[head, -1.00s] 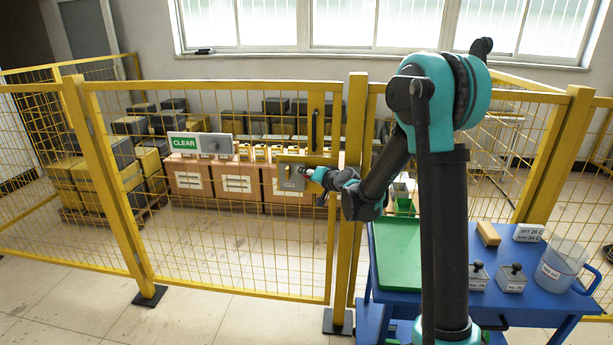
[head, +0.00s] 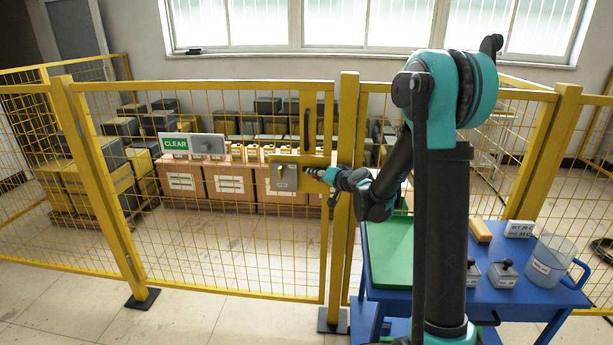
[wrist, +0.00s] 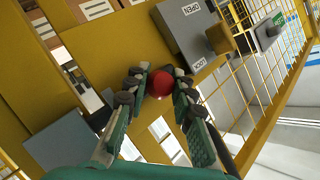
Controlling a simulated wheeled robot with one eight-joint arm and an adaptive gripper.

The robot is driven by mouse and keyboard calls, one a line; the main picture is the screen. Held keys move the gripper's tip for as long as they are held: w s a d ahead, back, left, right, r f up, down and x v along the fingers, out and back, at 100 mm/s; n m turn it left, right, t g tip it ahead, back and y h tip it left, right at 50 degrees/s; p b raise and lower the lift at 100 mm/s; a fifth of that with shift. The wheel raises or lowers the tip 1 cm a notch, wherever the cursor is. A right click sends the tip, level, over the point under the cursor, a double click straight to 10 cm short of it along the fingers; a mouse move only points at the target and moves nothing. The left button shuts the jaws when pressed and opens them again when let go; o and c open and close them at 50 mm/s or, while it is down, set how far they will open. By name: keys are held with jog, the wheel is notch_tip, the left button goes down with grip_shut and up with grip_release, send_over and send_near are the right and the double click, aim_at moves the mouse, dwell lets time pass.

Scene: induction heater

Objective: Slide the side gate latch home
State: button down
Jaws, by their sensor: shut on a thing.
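The side gate (head: 325,230) is a yellow mesh panel that stands against a yellow post (head: 346,200). Its latch has a grey box (head: 283,177) on a yellow plate, and the box also shows in the wrist view (wrist: 192,35) with OPEN and LOCK labels. A red ball knob (wrist: 158,84) lies beside the box, nearer the LOCK label than the OPEN label. My gripper (head: 312,172) is at the right of the box. In the wrist view my gripper (wrist: 157,92) is shut on the red knob, one finger on each side. The bolt behind the knob is hidden.
A grey block (wrist: 62,143) sits at the lower left of the wrist view. A dark vertical handle (head: 307,130) is above the latch. A blue cart (head: 480,312) with a green tray (head: 390,250) stands right of the post. Boxes stand behind the fence.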

jog(key=shift+d, duration=0.25)
jog(key=c, duration=1.3)
grip_release()
jog(key=shift+d, duration=0.1)
jog(key=shift+o, duration=0.2)
jog(key=v, duration=1.2)
jog(key=shift+r, duration=0.1)
